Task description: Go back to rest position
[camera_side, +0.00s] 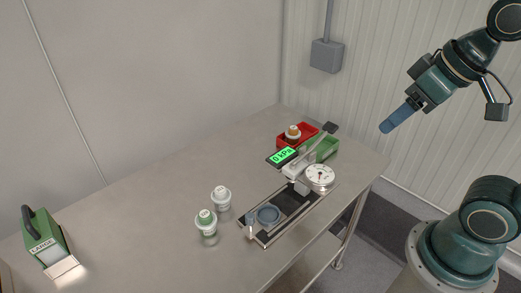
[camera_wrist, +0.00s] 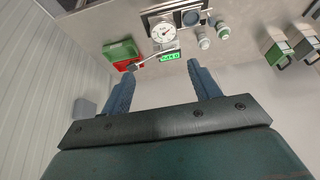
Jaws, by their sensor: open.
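My gripper (camera_side: 386,127) is high above the right side of the table, well clear of everything on it. In the wrist view my gripper (camera_wrist: 162,80) shows two blue fingers spread apart with nothing between them. It is open and empty. On the table is a test device (camera_side: 290,213) with a dial gauge (camera_side: 320,177), a lever (camera_side: 312,142) and a green display (camera_side: 283,156) reading 0 kPa. The gauge also shows in the wrist view (camera_wrist: 164,33).
Two white bottles, one with a white cap (camera_side: 221,197) and one with a green cap (camera_side: 206,223), stand left of the device. A red bin (camera_side: 308,129) holds a bottle, beside a green bin (camera_side: 327,149). A green lamp-like unit (camera_side: 43,232) stands far left. The air around my gripper is free.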

